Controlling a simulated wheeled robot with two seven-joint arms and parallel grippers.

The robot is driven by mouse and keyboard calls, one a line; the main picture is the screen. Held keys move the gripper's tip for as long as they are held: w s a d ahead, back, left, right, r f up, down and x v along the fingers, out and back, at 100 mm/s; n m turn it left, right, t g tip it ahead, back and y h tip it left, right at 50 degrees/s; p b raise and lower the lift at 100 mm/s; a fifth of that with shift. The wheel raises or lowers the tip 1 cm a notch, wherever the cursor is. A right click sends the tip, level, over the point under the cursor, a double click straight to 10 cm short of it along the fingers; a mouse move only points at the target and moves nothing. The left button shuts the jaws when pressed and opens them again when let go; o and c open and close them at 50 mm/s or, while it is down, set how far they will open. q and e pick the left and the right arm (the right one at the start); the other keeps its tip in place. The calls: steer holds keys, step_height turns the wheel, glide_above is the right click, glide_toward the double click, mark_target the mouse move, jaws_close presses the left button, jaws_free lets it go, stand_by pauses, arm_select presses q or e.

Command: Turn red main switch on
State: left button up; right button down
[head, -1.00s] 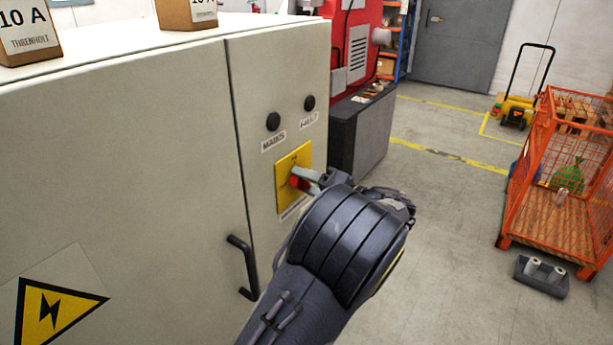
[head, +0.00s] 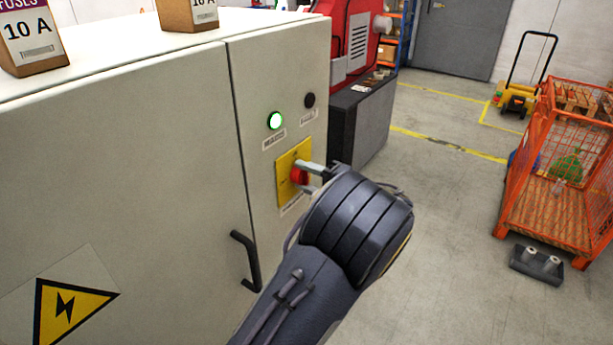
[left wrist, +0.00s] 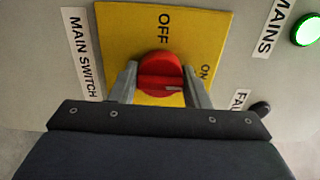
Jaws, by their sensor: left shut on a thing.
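The red main switch knob (head: 299,176) sits on a yellow plate (head: 283,190) on the front of the grey cabinet. In the left wrist view the red knob (left wrist: 159,76) lies between OFF at the top and ON at the right. Its pale mark lies on the right side, towards ON. My left gripper (head: 309,177) is shut on the knob, one finger on either side. The lamp labelled MAINS (head: 275,120) glows green; it also shows lit in the left wrist view (left wrist: 307,29). My right gripper is not in view.
A dark lamp (head: 309,100) sits beside the green one. A black door handle (head: 244,260) sticks out below the switch. Fuse boxes (head: 32,40) stand on the cabinet top.

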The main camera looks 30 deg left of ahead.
arm_select(q)
steer(key=o, duration=1)
steer(key=shift+c, duration=0.2)
steer(key=shift+d, duration=0.15)
steer(key=d+b, duration=0.1)
steer(key=d, duration=0.6)
steer(key=shift+s+d+b, duration=0.3)
steer(key=shift+s+b, duration=0.05)
